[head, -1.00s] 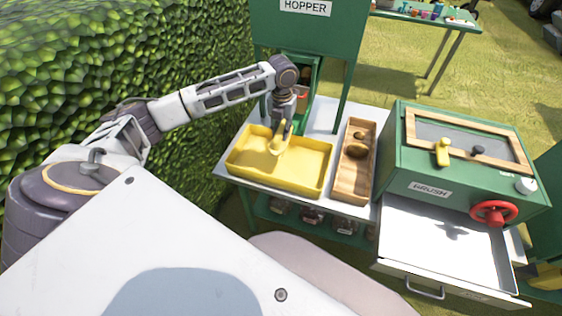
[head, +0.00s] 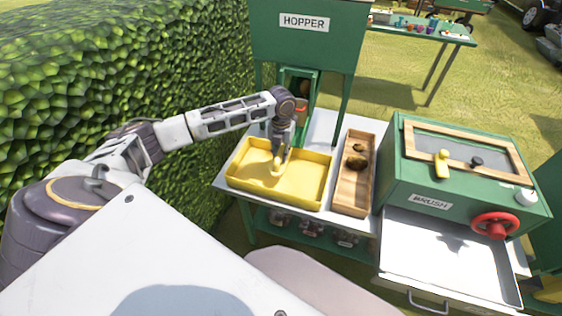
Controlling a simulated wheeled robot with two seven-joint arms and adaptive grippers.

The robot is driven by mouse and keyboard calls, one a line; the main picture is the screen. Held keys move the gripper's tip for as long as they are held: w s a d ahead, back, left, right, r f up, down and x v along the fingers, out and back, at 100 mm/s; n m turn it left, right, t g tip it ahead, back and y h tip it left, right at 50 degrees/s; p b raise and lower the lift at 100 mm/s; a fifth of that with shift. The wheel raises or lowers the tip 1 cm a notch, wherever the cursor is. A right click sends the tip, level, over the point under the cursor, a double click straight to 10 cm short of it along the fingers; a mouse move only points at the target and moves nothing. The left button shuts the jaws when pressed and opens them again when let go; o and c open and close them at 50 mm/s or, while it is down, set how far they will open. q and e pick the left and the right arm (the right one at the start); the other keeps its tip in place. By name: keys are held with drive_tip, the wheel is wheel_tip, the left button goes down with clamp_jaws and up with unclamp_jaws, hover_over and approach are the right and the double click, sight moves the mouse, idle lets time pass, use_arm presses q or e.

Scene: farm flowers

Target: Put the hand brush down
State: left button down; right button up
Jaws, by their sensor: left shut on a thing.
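My left gripper (head: 279,160) reaches down over the yellow tray (head: 307,194) and is shut on a small pale yellow thing, which I take to be the hand brush (head: 277,169). The brush is mostly hidden by the gripper and blends with the tray's colour. I cannot tell whether it touches the tray floor. The rest of the tray looks empty. My right gripper is not in view.
A wooden tray (head: 343,194) with brown lumps stands right of the yellow tray on the same bench. The green hopper (head: 307,55) rises behind. A green machine labelled BRUSH (head: 405,190) with a red wheel (head: 495,226) stands right, above an open drawer (head: 440,255). A hedge (head: 120,75) borders the left.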

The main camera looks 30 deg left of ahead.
use_arm(q)
drive_tip(key=shift+f, duration=2.4)
drive_tip(key=shift+f, duration=0.1)
drive_tip(key=c, duration=1.3)
unclamp_jaws()
wheel_tip(320, 180, up, 12)
drive_tip(key=shift+r, duration=0.1)
drive_tip(key=shift+s, duration=0.1)
